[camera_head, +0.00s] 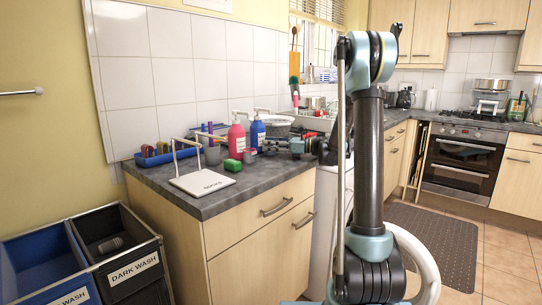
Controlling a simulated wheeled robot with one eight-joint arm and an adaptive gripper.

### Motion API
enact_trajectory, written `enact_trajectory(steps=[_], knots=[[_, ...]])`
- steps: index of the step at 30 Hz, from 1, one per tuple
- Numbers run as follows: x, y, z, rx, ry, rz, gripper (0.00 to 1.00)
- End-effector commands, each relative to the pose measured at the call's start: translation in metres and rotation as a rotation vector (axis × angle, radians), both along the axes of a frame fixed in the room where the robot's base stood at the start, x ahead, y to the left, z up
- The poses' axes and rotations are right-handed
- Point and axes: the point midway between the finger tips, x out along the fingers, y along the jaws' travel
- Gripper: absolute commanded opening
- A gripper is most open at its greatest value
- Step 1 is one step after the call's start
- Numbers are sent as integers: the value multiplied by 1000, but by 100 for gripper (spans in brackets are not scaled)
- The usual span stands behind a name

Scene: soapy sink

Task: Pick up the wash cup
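A small grey cup-like object (212,155) stands on the dark counter, left of the red pump bottle (237,139). It may be the wash cup, but it is too small to be sure. My gripper (267,145) is over the counter by the blue pump bottle (257,132), to the right of the grey object and apart from it. My arm reaches to it from the right. The fingers are small and dark, and I cannot tell whether they are open or shut.
A green sponge (233,166) lies in front of the bottles. A blue tray (150,160) lies against the wall. Laundry bins (112,250) stand on the floor at left.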

Motion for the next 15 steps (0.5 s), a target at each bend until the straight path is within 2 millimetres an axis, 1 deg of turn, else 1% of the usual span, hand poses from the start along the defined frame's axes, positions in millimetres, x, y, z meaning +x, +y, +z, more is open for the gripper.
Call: enact_trajectory(steps=[2, 3, 10, 15], knots=[[0, 0, 0, 0, 0, 0, 26], [0, 0, 0, 0, 0, 0, 23], [0, -1, 1, 0, 0, -1, 23], [-3, -4, 12, 0, 0, -1, 23]])
